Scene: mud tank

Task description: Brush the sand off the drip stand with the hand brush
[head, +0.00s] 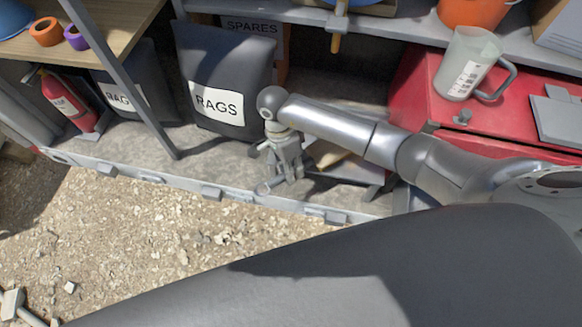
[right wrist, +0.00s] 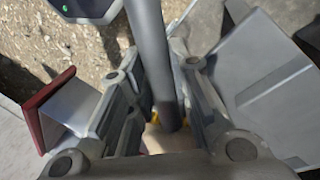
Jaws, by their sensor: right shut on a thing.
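My right gripper (head: 283,172) points down at the front of the lower shelf, beside the rags bag. In the right wrist view its fingers (right wrist: 165,115) are closed around a dark grey rod (right wrist: 150,50). I cannot tell whether this rod belongs to the hand brush or to the drip stand. In the head view the held thing is mostly hidden by the fingers. No brush bristles and no sand on a stand can be made out. My left gripper cannot be made out.
Black bags labelled RAGS (head: 230,85) stand on the shelf left of the right gripper. A fire extinguisher (head: 68,100) is further left. A red cabinet (head: 480,118) with a clear jug (head: 467,62) is at the right. Gravel (head: 140,230) lies in front of the shelf edge.

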